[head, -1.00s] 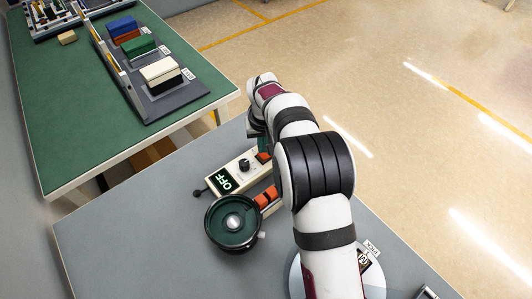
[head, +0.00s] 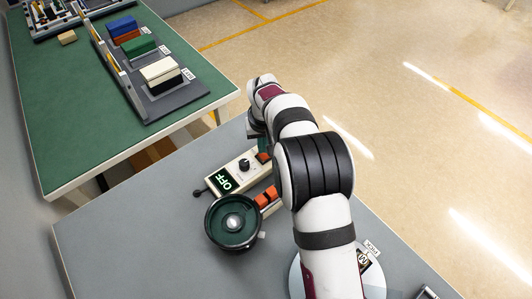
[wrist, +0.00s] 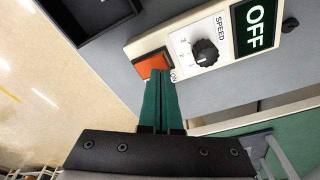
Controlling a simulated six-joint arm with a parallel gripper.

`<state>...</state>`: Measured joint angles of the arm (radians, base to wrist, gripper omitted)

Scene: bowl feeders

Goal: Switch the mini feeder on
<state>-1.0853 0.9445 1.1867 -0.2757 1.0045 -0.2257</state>
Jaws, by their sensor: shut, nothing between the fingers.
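The mini feeder's round green bowl (head: 232,222) sits on the grey table, with a cream control box (head: 236,176) behind it. The box display (wrist: 255,27) reads OFF. Beside it are a black SPEED knob (wrist: 205,52) and an orange switch (wrist: 153,65) with a small ON label. In the wrist view, the green fingers of my gripper (wrist: 160,73) are shut and empty. Their tips overlap the lower right edge of the orange switch. I cannot tell whether they touch it. In the head view, my arm hides most of the gripper and part of the switch.
Orange blocks (head: 266,197) lie on the feeder's track beside the bowl. A green table (head: 60,110) with a grey tray of coloured blocks stands at the back left. The grey table's front left (head: 130,240) is clear.

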